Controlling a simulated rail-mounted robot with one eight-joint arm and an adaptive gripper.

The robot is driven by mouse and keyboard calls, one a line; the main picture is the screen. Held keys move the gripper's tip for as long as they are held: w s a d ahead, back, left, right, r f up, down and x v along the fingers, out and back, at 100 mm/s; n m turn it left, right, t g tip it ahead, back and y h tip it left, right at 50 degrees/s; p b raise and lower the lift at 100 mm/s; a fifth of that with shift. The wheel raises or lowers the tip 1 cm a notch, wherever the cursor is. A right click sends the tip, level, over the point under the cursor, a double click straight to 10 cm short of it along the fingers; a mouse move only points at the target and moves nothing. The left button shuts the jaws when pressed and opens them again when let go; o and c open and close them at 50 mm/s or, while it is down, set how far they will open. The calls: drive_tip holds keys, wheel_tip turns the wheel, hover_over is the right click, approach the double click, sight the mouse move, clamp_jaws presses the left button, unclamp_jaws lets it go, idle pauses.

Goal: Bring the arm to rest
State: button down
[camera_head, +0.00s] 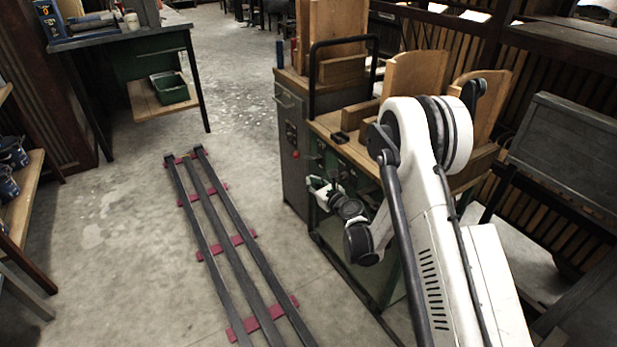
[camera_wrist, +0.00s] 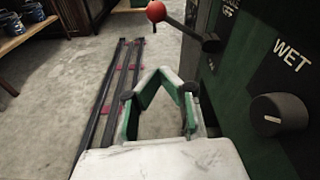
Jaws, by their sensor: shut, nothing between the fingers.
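My arm (camera_head: 430,220) is white and black and reaches down beside the machine cabinet at the right of the head view. My gripper (camera_head: 318,187) shows small at its lower end, close to the cabinet's front face. In the wrist view my gripper (camera_wrist: 172,78) has green-lined fingers that angle in toward each other at the tips. It is shut and holds nothing. A red-knobbed lever (camera_wrist: 156,12) and a black dial (camera_wrist: 280,114) marked "WET" are on the green panel to its right.
The machine cabinet (camera_head: 292,125) carries wooden boards and stands close to my arm. Dark floor rails (camera_head: 225,235) with red cross-pieces run to its left. A workbench (camera_head: 120,30) stands at the back left, and a grey panel (camera_head: 565,140) at the right. Bare floor lies left of the rails.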

drive_tip(key=shift+r, duration=0.1)
idle(0.4)
drive_tip(key=s+d+r+n+g, duration=0.15)
drive_tip(key=r+n, duration=0.25)
drive_tip(key=r, duration=0.4)
drive_tip(key=s+d+r+n, duration=0.1)
drive_tip(key=s+r+n, duration=0.1)
drive_tip(key=r+n, duration=0.35)
drive_tip(key=s+d+r+n+g+h, duration=0.25)
drive_tip(key=s+d+r+n, duration=0.35)
drive_tip(key=s+r, duration=0.55)
drive_tip(key=s+d+n+g+h, duration=0.15)
drive_tip(key=s+d+n, duration=0.3)
drive_tip(key=s, duration=0.55)
drive_tip(key=s+d+r+n+h, duration=0.1)
drive_tip(key=s+d+n+h, duration=0.2)
drive_tip(key=s+d, duration=0.55)
drive_tip(key=s+d+n+g+h, duration=0.1)
drive_tip(key=s+d+n+h, duration=0.2)
drive_tip(key=s, duration=0.9)
wheel_tip(320, 180, up, 15)
drive_tip(key=n+y+p, duration=0.1)
drive_tip(key=p, duration=1.4)
drive_tip(key=shift+s+d+r, duration=0.15)
drive_tip(key=shift+s+d, duration=0.1)
drive_tip(key=shift+s, duration=0.1)
